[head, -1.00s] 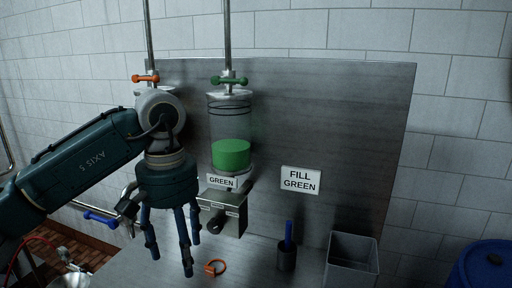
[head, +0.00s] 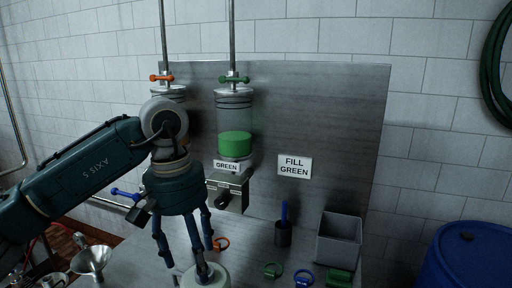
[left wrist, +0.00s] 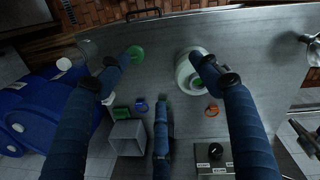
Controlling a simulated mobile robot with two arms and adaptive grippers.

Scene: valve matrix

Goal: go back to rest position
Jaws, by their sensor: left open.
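My left gripper (head: 188,255) is in front of the metal panel (head: 340,120), its three fingers spread and pointing down, with nothing between them. In the left wrist view the open fingers (left wrist: 163,85) reach over the worktop. A white round container (head: 208,279) with green inside stands on the worktop by a fingertip; it also shows in the left wrist view (left wrist: 184,76), partly behind a finger. I cannot tell whether they touch. A clear tank (head: 234,112) on the panel holds green matter (head: 235,144). A sign (head: 295,166) reads "FILL GREEN". My right gripper is not in view.
Green (head: 234,79), orange (head: 161,77) and blue valve handles (head: 125,193) are on pipes. A grey bin (head: 340,240), a dark cup (head: 283,236) and small coloured rings (head: 272,270) stand on the worktop. A blue barrel (head: 470,255) is at right, a metal funnel (head: 92,261) at left.

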